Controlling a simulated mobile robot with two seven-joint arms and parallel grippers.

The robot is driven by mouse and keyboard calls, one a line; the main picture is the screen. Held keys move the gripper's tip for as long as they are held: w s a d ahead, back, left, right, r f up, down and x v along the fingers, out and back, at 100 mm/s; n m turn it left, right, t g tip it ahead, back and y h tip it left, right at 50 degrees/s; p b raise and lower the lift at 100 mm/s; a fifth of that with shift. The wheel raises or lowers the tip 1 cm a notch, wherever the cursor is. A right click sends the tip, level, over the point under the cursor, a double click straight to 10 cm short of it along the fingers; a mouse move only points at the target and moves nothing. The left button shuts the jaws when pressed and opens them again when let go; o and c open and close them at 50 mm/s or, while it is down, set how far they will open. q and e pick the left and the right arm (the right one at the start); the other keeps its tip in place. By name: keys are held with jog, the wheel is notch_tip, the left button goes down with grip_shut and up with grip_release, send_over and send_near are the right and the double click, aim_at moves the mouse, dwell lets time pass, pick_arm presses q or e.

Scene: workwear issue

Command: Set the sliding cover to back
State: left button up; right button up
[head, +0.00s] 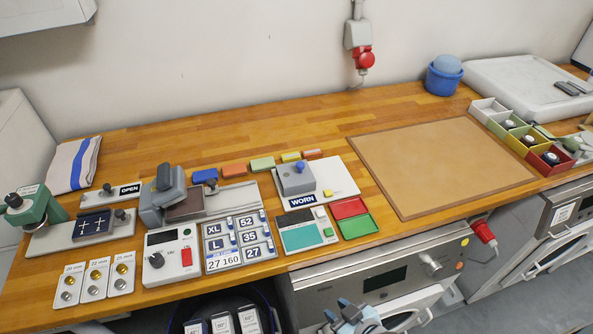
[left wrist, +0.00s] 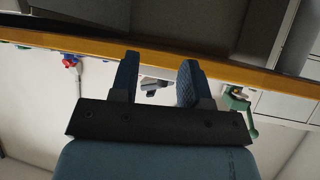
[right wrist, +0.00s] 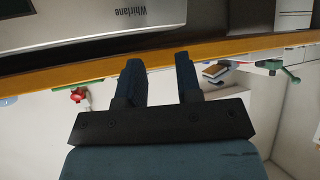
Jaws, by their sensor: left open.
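A grey block with a blue knob (head: 297,178) sits on a white board marked WORN (head: 335,178), left of its middle; it looks like the sliding cover, though I cannot be sure. A small plate marked OPEN (head: 129,190) with a dark knob lies at the left. My right gripper (head: 350,316) is at the bottom of the head view, in front of and below the worktop, well away from the block. Its fingers stand apart and empty in the right wrist view (right wrist: 158,65). My left gripper (left wrist: 160,65) is open and empty in its wrist view, and out of the head view.
The wooden worktop holds a grey press (head: 165,195), a control box (head: 170,255), number tiles (head: 238,240) and red and green trays (head: 351,208). Coloured blocks (head: 262,164) lie behind. A brown mat (head: 440,160) is bare. An appliance (head: 385,280) stands below the front edge.

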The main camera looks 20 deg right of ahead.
jog(key=shift+o, duration=1.4)
jog(key=w+d+n+t+h+b, duration=0.1)
jog(key=w+d+n+b, duration=0.2)
jog(key=w+d+b, duration=0.1)
jog(key=w+r+b, duration=0.1)
jog(key=w, duration=0.1)
jog(key=shift+w+h, duration=0.4)
jog(key=w+d+r+n+t+y+b, duration=0.3)
jog(key=w+r+n+t+y+b, duration=0.4)
jog(key=w+r+n, duration=1.2)
pick_arm(q)
notch_tip(320, 180, down, 12)
jog(key=shift+w+d+r, duration=0.25)
jog(key=shift+d, duration=0.1)
pick_arm(e)
jog(key=n+g, duration=0.9)
jog(key=n, duration=1)
send_near(302, 164)
jog(key=shift+y, duration=0.3)
jog(key=x, duration=0.9)
jog(key=shift+w+f, duration=0.25)
jog(key=shift+f, duration=0.05)
